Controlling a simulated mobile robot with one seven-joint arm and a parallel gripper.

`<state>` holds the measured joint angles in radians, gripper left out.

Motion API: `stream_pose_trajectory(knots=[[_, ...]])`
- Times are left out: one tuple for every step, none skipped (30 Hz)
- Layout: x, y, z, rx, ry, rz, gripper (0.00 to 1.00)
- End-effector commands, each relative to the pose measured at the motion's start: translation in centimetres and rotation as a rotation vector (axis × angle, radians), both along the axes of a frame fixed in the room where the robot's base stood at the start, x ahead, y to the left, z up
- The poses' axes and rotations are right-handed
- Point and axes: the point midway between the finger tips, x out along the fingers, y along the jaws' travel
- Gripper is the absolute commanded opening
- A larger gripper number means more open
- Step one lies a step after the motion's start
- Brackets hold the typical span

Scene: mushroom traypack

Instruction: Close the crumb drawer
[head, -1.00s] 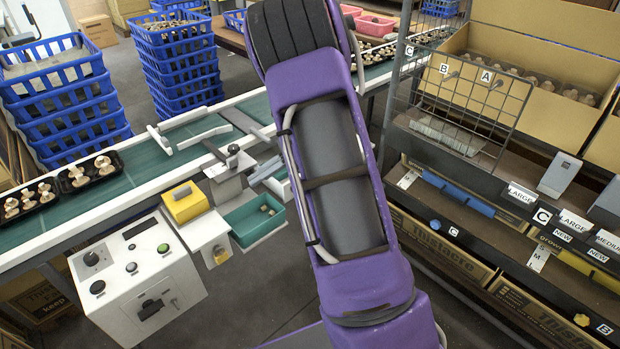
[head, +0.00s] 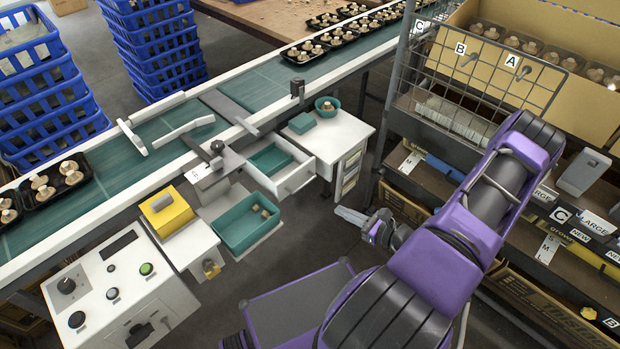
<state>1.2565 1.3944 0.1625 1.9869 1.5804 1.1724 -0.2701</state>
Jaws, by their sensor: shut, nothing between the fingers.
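An open white drawer (head: 298,178) with a teal inside stands out from the white cabinet (head: 343,133) beside the conveyor, in the head view. Its front faces towards the lower right and has a small knob. In front and to the left is a teal bin (head: 232,238) with a few brown bits in it. I cannot tell for certain which of the two is the crumb drawer. My gripper (head: 340,212) is shut and empty. It is to the right of the drawer front and apart from it, pointing left.
The conveyor (head: 105,180) with mushroom trays runs behind. A yellow box (head: 167,213) and a control box (head: 115,285) stand at left. Shelving (head: 425,140) is at right. Floor is clear between.

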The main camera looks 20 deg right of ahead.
Motion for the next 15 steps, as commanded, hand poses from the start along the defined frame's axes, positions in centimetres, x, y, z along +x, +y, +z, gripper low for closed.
stream_pose_trajectory(knots=[[-0.3, -0.3, -0.1, 0.019, -0.006, -0.037, 0.0], [-0.3, -0.4, -0.1, 0.025, -0.009, -0.051, 0.0], [-0.4, -0.4, -0.2, 0.029, -0.011, -0.064, 0.0], [-0.4, -0.5, -0.2, 0.033, -0.013, -0.072, 0.0], [-0.4, -0.5, -0.2, 0.034, -0.015, -0.077, 0.0], [-0.3, -0.5, -0.3, 0.036, -0.016, -0.08, 0.0], [-0.1, -0.4, -0.3, 0.038, -0.017, -0.082, 0.0], [0.1, -0.3, -0.3, 0.038, -0.018, -0.081, 0.0], [0.5, -0.2, -0.4, 0.038, -0.018, -0.081, 0.0], [0.9, -0.1, -0.5, 0.037, -0.018, -0.081, 0.0], [1.3, 0.1, -0.6, 0.037, -0.017, -0.08, 0.0], [2.0, 0.4, -0.7, 0.038, -0.018, -0.078, 0.0], [2.5, 0.6, -0.9, 0.038, -0.017, -0.079, 0.0], [3.0, 0.8, -1.0, 0.037, -0.017, -0.078, 0.0], [3.9, 1.1, -1.2, 0.038, -0.018, -0.078, 0.0]])
